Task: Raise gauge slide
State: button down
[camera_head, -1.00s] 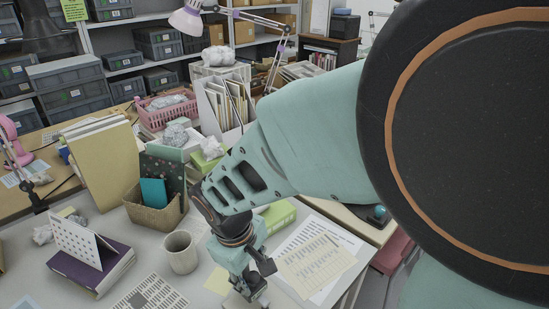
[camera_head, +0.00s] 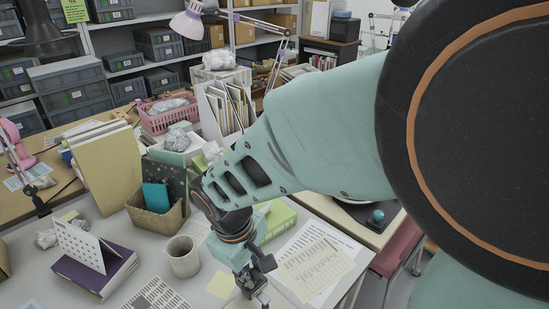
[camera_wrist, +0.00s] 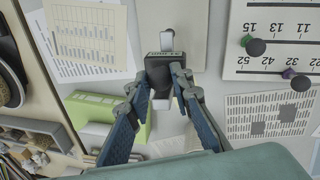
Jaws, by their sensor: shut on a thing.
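In the wrist view my gripper (camera_wrist: 162,78) has its two fingers closed on both sides of a small dark block, which I take to be the gauge slide (camera_wrist: 163,68). The block has a pale strip with small markings across its top and a light tip beyond it. The lower part of the gauge is hidden or cannot be told apart. In the head view my gripper (camera_head: 252,293) points down over the table at the bottom edge, and the slide is not clear there.
A green box (camera_wrist: 108,116) lies left of the fingers. A board with a numbered scale (camera_wrist: 285,22) and small dark pieces lies right. Printed sheets (camera_wrist: 270,115) surround the spot. In the head view a mug (camera_head: 184,258) and a cardboard bin (camera_head: 158,219) stand left of my gripper.

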notch_tip(320, 180, up, 2)
jog(key=shift+r+p, duration=0.1)
jog(key=shift+p, duration=0.3)
jog(key=c, duration=1.7)
grip_release()
jog(key=shift+f, duration=0.2)
